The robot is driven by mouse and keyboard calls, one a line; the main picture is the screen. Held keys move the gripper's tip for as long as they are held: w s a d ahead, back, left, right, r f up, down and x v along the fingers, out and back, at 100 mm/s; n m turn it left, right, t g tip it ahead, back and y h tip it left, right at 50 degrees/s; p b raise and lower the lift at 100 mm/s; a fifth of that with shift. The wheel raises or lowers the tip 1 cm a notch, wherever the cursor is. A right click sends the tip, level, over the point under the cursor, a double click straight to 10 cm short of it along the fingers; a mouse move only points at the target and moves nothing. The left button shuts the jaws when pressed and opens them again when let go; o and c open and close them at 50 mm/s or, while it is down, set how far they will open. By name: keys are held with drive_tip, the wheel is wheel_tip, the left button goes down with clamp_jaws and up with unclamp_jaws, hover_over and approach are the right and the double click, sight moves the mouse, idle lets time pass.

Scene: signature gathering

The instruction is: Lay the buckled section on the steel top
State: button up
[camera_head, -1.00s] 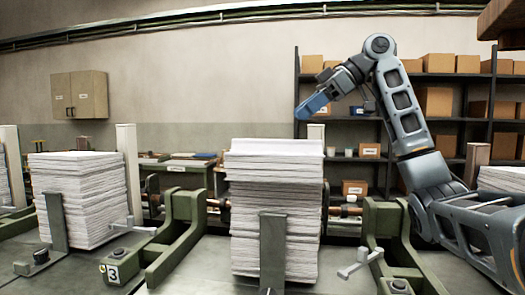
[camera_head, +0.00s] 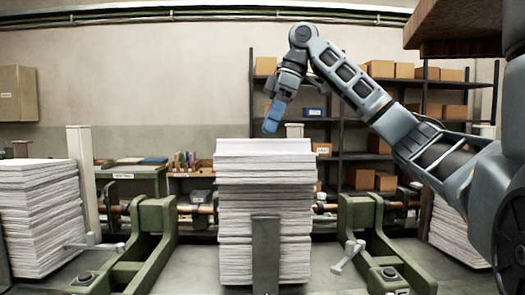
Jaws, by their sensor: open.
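A tall stack of white paper sections (camera_head: 265,215) stands upright in the middle, between two green brackets. Its top layers sit slightly wider than the sheets below. I cannot make out which section is buckled. No surface shows clearly as the steel top. My gripper (camera_head: 270,126), with blue fingers, is open and points down above the stack, a little above its top face and apart from it. The gap between its fingers is too small to make out from here.
Green brackets (camera_head: 148,245) flank the middle stack, and a grey upright plate (camera_head: 265,258) stands before it. Another paper stack (camera_head: 40,215) is at the left. Shelves of cardboard boxes (camera_head: 362,180) stand behind. A brown overhanging block (camera_head: 455,25) is at the upper right.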

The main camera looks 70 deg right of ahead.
sight(264, 147)
drive_tip(key=shift+x, duration=1.95)
drive_tip(key=shift+s+d, duration=0.1)
drive_tip(key=shift+s, duration=0.05)
drive_tip(key=shift+c, duration=0.3)
clamp_jaws()
